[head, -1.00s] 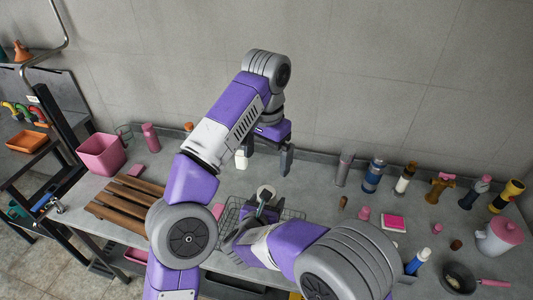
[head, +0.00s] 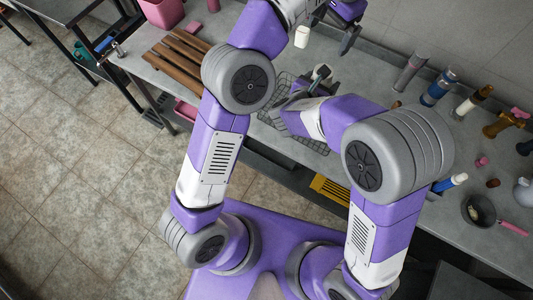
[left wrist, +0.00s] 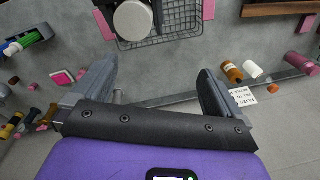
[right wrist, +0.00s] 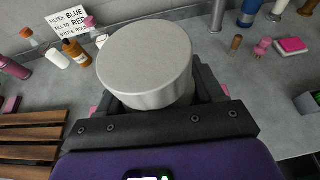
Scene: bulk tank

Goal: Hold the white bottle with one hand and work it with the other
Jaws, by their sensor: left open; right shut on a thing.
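The white bottle (right wrist: 145,60) shows in the right wrist view as a pale cylinder with a broad flat round top. My right gripper (head: 308,88) is shut on it, a finger on either side.
A wire basket (left wrist: 180,35) is under the held bottle. A small white bottle (right wrist: 57,58) and an amber bottle (right wrist: 79,53) stand by a sign (right wrist: 68,22) at the back. A wooden rack (head: 178,55) is at left; several flasks stand at right.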

